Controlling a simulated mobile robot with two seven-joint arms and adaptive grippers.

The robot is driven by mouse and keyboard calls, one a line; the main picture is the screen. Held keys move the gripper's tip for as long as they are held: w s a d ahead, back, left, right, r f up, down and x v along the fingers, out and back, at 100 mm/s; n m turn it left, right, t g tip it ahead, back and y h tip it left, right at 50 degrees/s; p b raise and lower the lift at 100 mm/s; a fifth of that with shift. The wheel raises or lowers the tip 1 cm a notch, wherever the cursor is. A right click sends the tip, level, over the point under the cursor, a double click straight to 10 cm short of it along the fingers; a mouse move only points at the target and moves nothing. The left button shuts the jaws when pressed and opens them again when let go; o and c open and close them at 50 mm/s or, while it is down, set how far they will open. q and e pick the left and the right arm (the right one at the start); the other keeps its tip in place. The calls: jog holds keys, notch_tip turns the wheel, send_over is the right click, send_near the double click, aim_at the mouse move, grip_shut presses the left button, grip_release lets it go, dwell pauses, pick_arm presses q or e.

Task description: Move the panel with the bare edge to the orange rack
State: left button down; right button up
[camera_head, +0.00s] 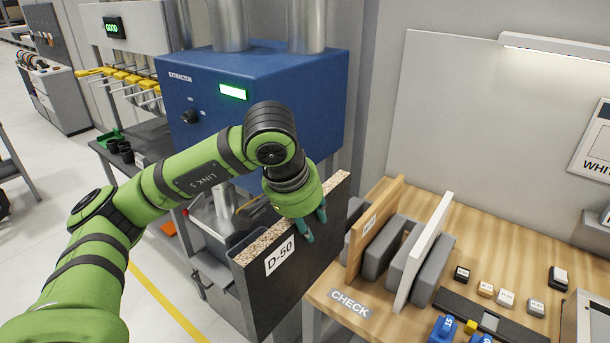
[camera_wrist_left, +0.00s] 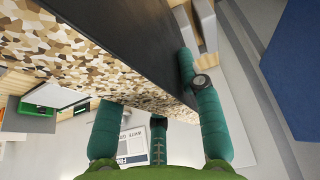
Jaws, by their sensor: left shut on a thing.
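A dark panel (camera_head: 296,278) labelled D-50 shows a bare speckled chipboard edge (camera_head: 285,225) along its top. My left gripper (camera_head: 312,222) is shut on this top edge, with fingers on both faces. The panel hangs upright beside the left end of the wooden bench. In the left wrist view the bare edge (camera_wrist_left: 75,60) and dark face (camera_wrist_left: 130,35) lie between my fingers (camera_wrist_left: 155,112). I cannot make out an orange rack. My right gripper is out of view.
The wooden bench (camera_head: 330,290) holds a tan panel (camera_head: 374,232) and a white panel (camera_head: 424,250) upright between grey blocks, near a CHECK label (camera_head: 350,303). A blue extractor (camera_head: 290,90) stands behind the arm. Small labelled blocks (camera_head: 506,298) lie at right.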

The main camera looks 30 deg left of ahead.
pick_arm(q)
jog(key=s+d+f, duration=0.3)
jog(key=f, duration=0.5)
jog(key=s+d+f, duration=0.2)
jog(key=s+f, duration=0.2)
jog(key=f, duration=0.4)
jog(key=s+d+f, duration=0.3)
jog(key=f, duration=0.4)
jog(key=shift+s+d+f+n, duration=0.3)
jog(key=shift+s+d+f, duration=0.05)
jog(key=shift+s+f, duration=0.05)
